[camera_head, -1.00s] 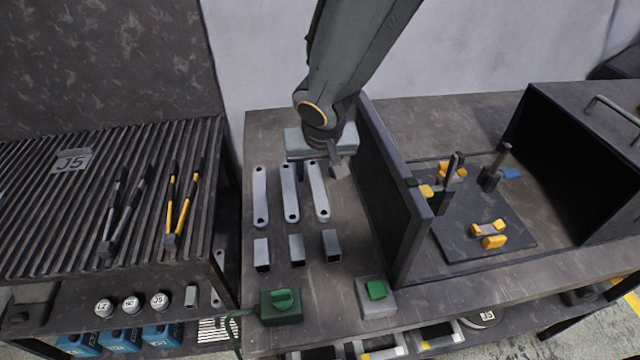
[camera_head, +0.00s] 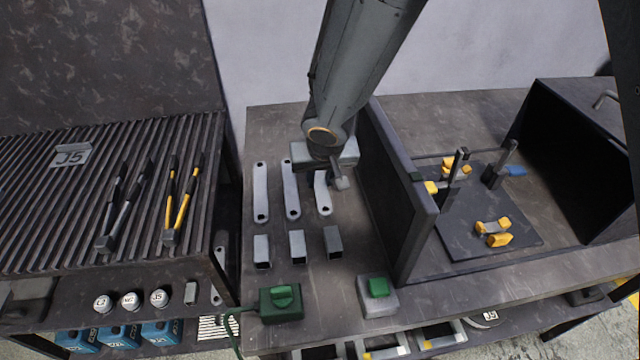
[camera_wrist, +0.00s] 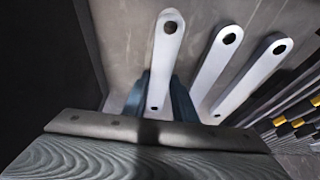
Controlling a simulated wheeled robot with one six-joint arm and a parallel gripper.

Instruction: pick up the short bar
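Three flat grey bars with a hole near each end lie side by side on the bench: left (camera_head: 261,190), middle (camera_head: 290,190) and right (camera_head: 323,198). Three shorter square metal pieces, left (camera_head: 261,249), middle (camera_head: 297,246) and right (camera_head: 333,242), lie in front of them. I cannot tell which piece is called the short bar. My gripper (camera_wrist: 158,100) is over the right flat bar, hiding its far end in the head view. In the wrist view its blue-grey fingers stand apart on either side of that bar (camera_wrist: 163,65); contact is unclear.
A dark upright panel (camera_head: 396,200) stands close right of my gripper, with a fixture plate (camera_head: 490,235) beyond it. A green switch box (camera_head: 281,303) and a grey block with a green top (camera_head: 378,294) sit near the front edge. Tongs (camera_head: 180,200) lie on the slatted rack.

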